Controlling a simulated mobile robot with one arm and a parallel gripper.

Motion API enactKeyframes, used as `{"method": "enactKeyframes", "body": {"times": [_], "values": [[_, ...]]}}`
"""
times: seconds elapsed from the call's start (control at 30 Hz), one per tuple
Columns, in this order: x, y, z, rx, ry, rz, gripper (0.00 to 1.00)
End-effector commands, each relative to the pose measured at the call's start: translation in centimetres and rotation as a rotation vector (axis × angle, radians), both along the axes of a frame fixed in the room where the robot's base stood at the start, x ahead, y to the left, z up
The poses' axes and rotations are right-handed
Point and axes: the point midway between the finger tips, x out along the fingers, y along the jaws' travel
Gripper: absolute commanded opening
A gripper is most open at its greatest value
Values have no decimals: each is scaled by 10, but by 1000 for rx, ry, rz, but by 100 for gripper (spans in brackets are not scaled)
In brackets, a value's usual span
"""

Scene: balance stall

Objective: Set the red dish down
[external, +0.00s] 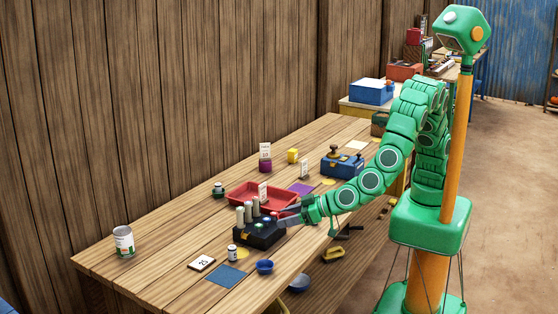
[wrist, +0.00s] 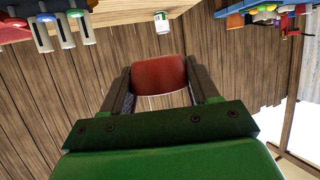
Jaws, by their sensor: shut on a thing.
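The red dish (wrist: 159,76) shows in the wrist view as a curved red shape between my two fingers. My gripper (wrist: 160,88) is shut on it. In the external view my gripper (external: 288,215) is low over the near side of the table, just right of the black box with pegs and in front of the red tray. There the dish is mostly hidden by the fingers and the things around it. I cannot tell whether it touches anything beneath.
The black box (external: 262,238) with pale pegs stands close left of my gripper. The red tray (external: 236,198) lies behind it. A blue dish (external: 265,267) and blue square (external: 227,276) lie nearer the front. A can (external: 124,241) stands far left; bare wood (external: 165,255) lies between.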

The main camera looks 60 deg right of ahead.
Motion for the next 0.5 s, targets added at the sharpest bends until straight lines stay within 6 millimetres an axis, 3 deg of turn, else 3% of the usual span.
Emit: {"method": "enactKeyframes", "body": {"times": [0.3, 0.5], "values": [[1, 0, -44, -3, -2, 0, 25], [1, 0, -53, 0, -1, 0, 25]]}}
